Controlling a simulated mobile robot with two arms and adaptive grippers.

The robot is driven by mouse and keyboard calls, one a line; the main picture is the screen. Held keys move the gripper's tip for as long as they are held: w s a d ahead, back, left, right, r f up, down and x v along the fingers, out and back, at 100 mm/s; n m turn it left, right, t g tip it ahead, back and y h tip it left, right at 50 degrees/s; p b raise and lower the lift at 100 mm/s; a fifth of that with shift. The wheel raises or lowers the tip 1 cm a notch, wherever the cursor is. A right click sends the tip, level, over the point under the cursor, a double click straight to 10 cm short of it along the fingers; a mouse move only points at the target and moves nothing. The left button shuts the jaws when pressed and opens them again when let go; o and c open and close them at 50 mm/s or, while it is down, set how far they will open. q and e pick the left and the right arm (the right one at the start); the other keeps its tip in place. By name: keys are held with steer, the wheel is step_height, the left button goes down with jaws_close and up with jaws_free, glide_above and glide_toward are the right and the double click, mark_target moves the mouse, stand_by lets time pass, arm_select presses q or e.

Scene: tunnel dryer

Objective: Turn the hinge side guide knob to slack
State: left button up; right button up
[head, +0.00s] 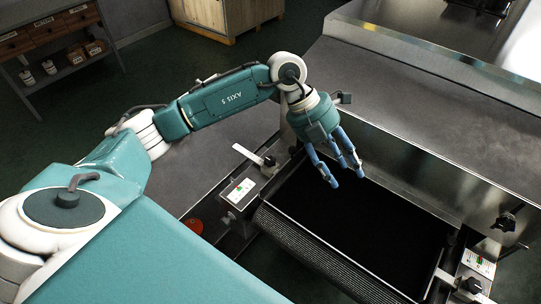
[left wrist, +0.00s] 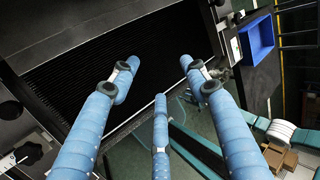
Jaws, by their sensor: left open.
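My left gripper (head: 343,170) hangs open and empty over the dark belt opening, its blue fingers spread and pointing down. In the left wrist view its fingers (left wrist: 160,85) are apart with nothing between them. A black knob (head: 507,222) sits on the metal wall at the right of the head view. Another dark knob (head: 470,286) is at the lower right, beside a label plate (head: 478,263). A small dark knob (head: 270,161) is at the end of a pale strip left of the opening. A black knob (left wrist: 28,153) also shows in the left wrist view. I cannot tell which is the hinge side one.
The dark belt (head: 390,225) lies inside a metal frame. A second label plate (head: 240,190) and a red button (head: 194,226) are at its left. A raised metal housing (head: 440,110) stands behind. A blue bin (left wrist: 257,38) shows in the left wrist view.

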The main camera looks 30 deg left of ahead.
arm_select(q)
steer(key=w+a+y, duration=0.1)
steer(key=a+y, duration=0.2)
steer(key=a, duration=0.6)
steer(key=r+n+g+y, duration=0.1)
steer(key=n+y, duration=0.2)
steer(key=y, duration=0.1)
glide_above(270, 160)
step_height(270, 160, down, 10)
steer(key=shift+f+p, duration=0.25)
steer(key=shift+p, duration=0.85)
steer(key=c, duration=1.2)
